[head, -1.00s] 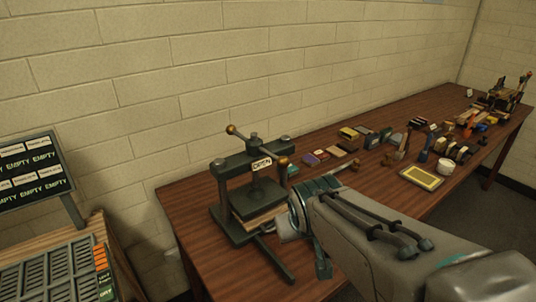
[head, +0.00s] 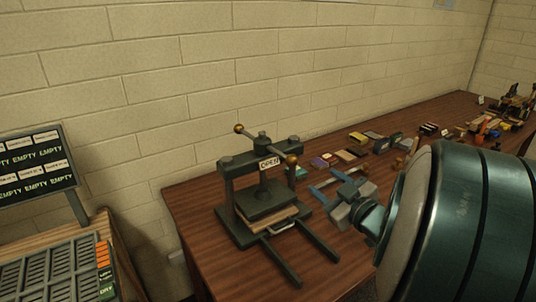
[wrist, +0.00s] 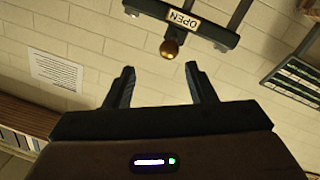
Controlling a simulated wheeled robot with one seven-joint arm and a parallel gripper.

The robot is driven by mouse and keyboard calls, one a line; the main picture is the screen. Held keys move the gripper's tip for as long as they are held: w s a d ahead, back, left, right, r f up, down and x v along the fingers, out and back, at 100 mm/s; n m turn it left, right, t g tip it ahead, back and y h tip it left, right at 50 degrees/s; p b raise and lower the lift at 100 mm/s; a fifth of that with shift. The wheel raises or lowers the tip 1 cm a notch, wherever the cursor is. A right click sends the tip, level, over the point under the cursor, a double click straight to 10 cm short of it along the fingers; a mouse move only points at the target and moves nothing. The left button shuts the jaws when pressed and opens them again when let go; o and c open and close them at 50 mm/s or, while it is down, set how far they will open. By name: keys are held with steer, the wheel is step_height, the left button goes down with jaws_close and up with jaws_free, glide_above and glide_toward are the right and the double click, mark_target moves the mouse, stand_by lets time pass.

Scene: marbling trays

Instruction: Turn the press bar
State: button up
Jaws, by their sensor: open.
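The dark green press (head: 228,192) stands on the wooden table. Its press bar (head: 252,138) crosses the top of the screw, with a brass ball at each end. A tag on the press reads OPEN (head: 270,163). My gripper (head: 322,181) is open and empty, to the right of the press, with its fingers pointing left at it. In the wrist view, one brass ball (wrist: 169,49) lies ahead of the gap between my fingertips (wrist: 160,68), apart from both. The OPEN tag (wrist: 183,19) shows upside down there.
The wooden table (head: 195,215) runs back to the right, with several small items, including a yellow block (head: 358,138), behind my gripper. A board reading EMPTY (head: 35,168) and a grey slotted panel (head: 50,272) are at the left. A brick wall is behind.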

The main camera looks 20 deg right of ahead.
mark_target(296, 163)
steer(key=shift+n+y, duration=0.4)
steer(key=shift+y, duration=0.4)
steer(key=p+x, duration=0.1)
steer(key=x, duration=0.3)
steer(key=p+x, duration=0.1)
steer(key=x, duration=0.3)
steer(key=p+x, duration=0.1)
steer(key=x, duration=0.4)
steer(key=shift+s+a+r, duration=0.1)
steer(key=shift+a+r, duration=0.1)
steer(key=shift+a, duration=0.2)
jaws_close()
